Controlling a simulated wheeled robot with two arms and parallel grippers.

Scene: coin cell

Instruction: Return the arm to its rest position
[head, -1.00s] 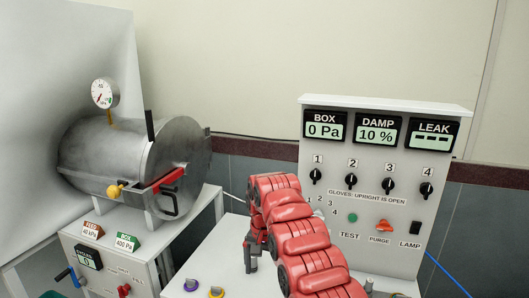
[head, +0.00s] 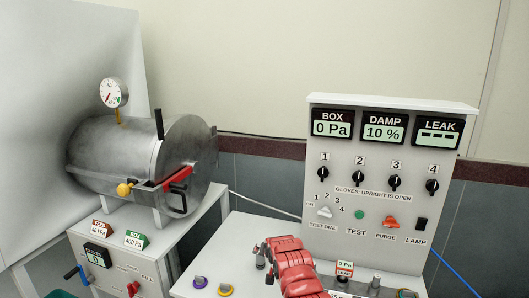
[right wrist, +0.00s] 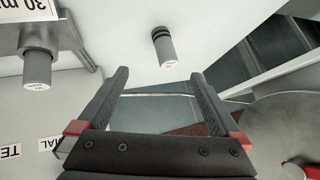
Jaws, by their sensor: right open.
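My right arm (head: 292,262) is red and comes in from the bottom of the head view, low over the white bench top. The tip of my right gripper (head: 262,254) shows at the arm's left end, in front of the control panel (head: 318,238). In the right wrist view the two dark fingers of my right gripper (right wrist: 160,100) stand wide apart with nothing between them. My left gripper is not in the head view.
A steel chamber (head: 130,160) with a gauge (head: 114,93) stands on a white cabinet at the left. Purple and yellow rings (head: 225,290) lie on the bench front. Grey cylinders (right wrist: 164,48) stick out near the gripper in the right wrist view.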

